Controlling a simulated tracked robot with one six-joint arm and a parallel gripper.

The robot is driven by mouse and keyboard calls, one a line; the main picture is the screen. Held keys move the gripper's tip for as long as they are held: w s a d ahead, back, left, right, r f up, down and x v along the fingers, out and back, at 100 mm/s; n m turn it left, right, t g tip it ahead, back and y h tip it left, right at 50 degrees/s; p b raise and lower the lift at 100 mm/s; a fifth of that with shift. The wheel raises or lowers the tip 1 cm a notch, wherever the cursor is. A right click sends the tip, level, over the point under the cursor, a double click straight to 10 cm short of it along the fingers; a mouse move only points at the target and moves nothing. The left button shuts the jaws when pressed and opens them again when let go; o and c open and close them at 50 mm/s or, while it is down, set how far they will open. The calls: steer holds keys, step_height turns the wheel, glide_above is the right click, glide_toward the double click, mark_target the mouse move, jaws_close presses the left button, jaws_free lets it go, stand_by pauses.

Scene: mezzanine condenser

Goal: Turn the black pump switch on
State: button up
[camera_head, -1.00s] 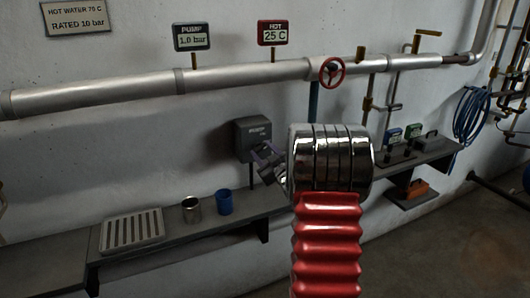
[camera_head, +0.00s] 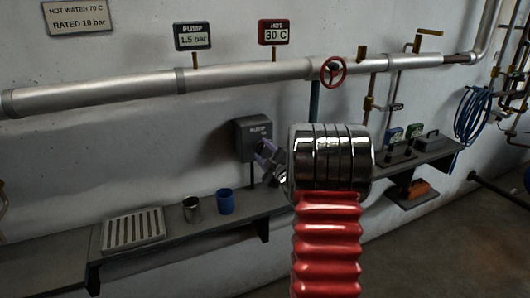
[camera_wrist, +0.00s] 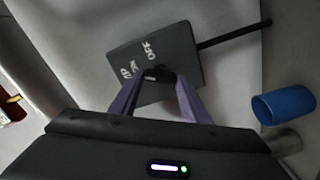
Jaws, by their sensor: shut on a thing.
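My gripper (camera_wrist: 158,82) is shut on the knob. In the head view my gripper (camera_head: 264,154) is at the box's lower right, partly behind my wrist. The PUMP display (camera_head: 193,36) reads 1.5 bar and the HOT display (camera_head: 275,33) reads 30 C.
The shelf holds a slatted tray (camera_head: 134,229), a metal cup (camera_head: 192,210) and a blue cup (camera_head: 225,202). A silver pipe with a red valve wheel (camera_head: 333,71) runs above. Several small devices stand on the right shelf, with a blue hose (camera_head: 474,115) beyond.

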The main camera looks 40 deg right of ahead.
steer(key=shift+f, duration=0.2)
steer(key=o, duration=1)
steer(key=shift+r, duration=0.1)
steer(key=shift+o, duration=0.2)
steer(key=shift+s, duration=0.15)
steer(key=v, duration=1.3)
steer(key=shift+s+a, duration=0.2)
steer(key=shift+s, duration=0.05)
